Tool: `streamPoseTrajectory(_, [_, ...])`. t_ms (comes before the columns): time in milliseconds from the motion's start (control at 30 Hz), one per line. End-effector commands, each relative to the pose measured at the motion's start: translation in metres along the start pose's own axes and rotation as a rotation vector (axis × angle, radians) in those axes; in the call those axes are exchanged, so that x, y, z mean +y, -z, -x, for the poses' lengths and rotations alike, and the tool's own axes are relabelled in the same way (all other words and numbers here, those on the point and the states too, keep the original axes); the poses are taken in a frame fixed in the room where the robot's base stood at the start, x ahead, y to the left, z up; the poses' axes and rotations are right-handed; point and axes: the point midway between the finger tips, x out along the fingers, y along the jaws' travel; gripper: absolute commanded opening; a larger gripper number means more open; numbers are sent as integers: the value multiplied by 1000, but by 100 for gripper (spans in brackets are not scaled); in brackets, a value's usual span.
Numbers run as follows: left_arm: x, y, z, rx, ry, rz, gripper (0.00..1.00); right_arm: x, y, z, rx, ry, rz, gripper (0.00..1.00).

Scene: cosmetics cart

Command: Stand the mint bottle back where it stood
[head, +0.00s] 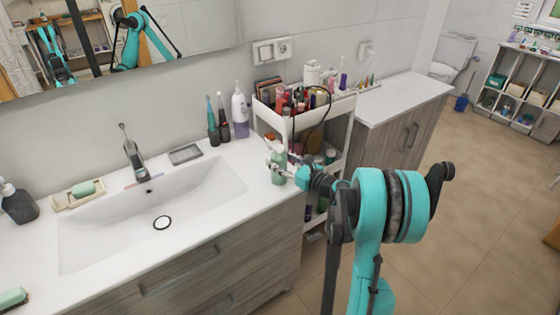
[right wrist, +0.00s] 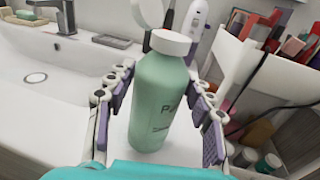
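The mint bottle (head: 278,172), pale green with a white cap, stands upright near the right end of the white counter, in front of the cart. In the right wrist view the bottle (right wrist: 160,100) is large and central, with dark lettering on its side. My right gripper (head: 276,160) is at the bottle. In the right wrist view my right gripper's fingers (right wrist: 160,112) stand on both sides of the bottle, with a gap showing at each side, so they look open around it. My left gripper is not in view in the head view.
The cart (head: 345,104) full of cosmetics stands close to the right of the bottle. A white and purple bottle (head: 240,115) and electric toothbrushes (head: 212,125) stand behind, near the wall. The sink basin (head: 190,200) lies to the left. The counter front right of the basin is clear.

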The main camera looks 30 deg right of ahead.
Motion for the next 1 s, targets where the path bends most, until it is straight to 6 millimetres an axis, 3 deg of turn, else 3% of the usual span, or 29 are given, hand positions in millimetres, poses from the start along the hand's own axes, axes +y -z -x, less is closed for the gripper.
streamPoseTrajectory(433, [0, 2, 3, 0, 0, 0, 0, -1, -3, 7, 0, 1, 0, 66])
streamPoseTrajectory(800, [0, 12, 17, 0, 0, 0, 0, -2, -4, 83, 0, 5, 0, 66])
streamPoseTrajectory(1000, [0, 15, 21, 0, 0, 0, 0, -1, -3, 112, -1, 3, 0, 66])
